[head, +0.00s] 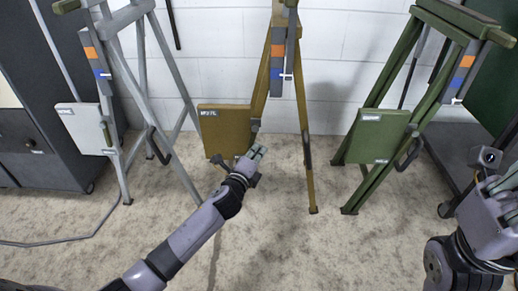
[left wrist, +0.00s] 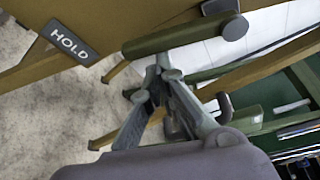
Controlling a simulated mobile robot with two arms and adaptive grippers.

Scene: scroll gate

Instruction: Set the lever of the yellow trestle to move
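The yellow trestle (head: 308,160) stands in the middle of the head view, with a yellow panel (head: 225,131) low on its left side. In the left wrist view a dark plate (left wrist: 70,42) on the yellow part reads HOLD. An olive bar (left wrist: 185,38) with a round end, which looks like the lever, crosses the top there. My left gripper (head: 257,152) is just below and right of the panel. In the left wrist view its fingertips (left wrist: 162,73) come together at the bar's lower edge; I cannot tell whether they touch it. My right gripper (head: 497,185) is at the right edge, far from the yellow trestle.
A grey trestle (head: 172,75) stands left and a green trestle (head: 385,185) right, each with a similar panel. A dark cabinet (head: 45,150) is at far left. A cable (head: 60,241) lies on the floor. The floor between the trestles is mostly clear.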

